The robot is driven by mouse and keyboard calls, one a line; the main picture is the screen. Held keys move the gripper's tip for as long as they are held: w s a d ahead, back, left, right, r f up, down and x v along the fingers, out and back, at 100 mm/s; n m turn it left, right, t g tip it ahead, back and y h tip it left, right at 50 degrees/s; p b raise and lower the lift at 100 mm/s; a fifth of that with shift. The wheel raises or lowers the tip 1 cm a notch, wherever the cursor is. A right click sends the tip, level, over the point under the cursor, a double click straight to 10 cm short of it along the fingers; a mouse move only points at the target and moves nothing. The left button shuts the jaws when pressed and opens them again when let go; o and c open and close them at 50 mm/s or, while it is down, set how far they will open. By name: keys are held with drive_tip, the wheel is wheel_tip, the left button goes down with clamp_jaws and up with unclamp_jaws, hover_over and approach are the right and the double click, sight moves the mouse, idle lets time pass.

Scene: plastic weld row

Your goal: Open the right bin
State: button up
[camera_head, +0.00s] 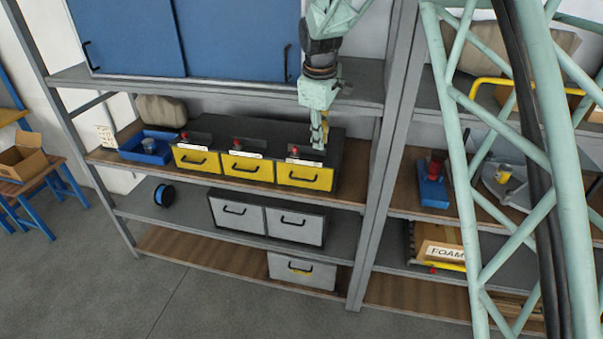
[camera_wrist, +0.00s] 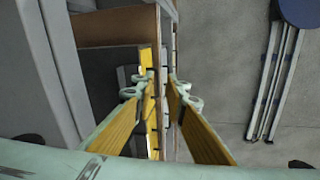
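A row of yellow-fronted bins with dark handles sits in a dark cabinet on the middle shelf. The right bin (camera_head: 304,176) is at the row's right end, beside the middle bin (camera_head: 247,168) and the left bin (camera_head: 196,160). Its front looks in line with the others, and it looks shut. My gripper (camera_head: 319,143) points down above and in front of the right bin, apart from its handle. In the wrist view my gripper (camera_wrist: 162,88) is open, with a gap between its yellow-padded fingers. Yellow bin fronts (camera_wrist: 152,125) show partly behind the fingers, which hide some of them.
Blue sliding doors (camera_head: 230,35) are on the shelf above. Two grey bins (camera_head: 265,218) are on the shelf below. A blue tray (camera_head: 146,148) stands left of the yellow bins. A grey rack post (camera_head: 375,190) rises to the right. The floor (camera_head: 130,295) in front is clear.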

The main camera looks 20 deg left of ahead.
drive_tip(key=n+p, duration=0.2)
hover_over(301, 180)
drive_tip(key=s, duration=0.3)
drive_tip(key=s+x, duration=0.1)
drive_tip(key=x, duration=0.5)
drive_tip(key=shift+d+f, duration=0.15)
drive_tip(key=shift+f, duration=0.15)
drive_tip(key=shift+x, duration=6.9)
drive_tip(key=shift+c, duration=0.3)
clamp_jaws()
drive_tip(key=shift+s, duration=0.1)
drive_tip(key=shift+s, duration=0.15)
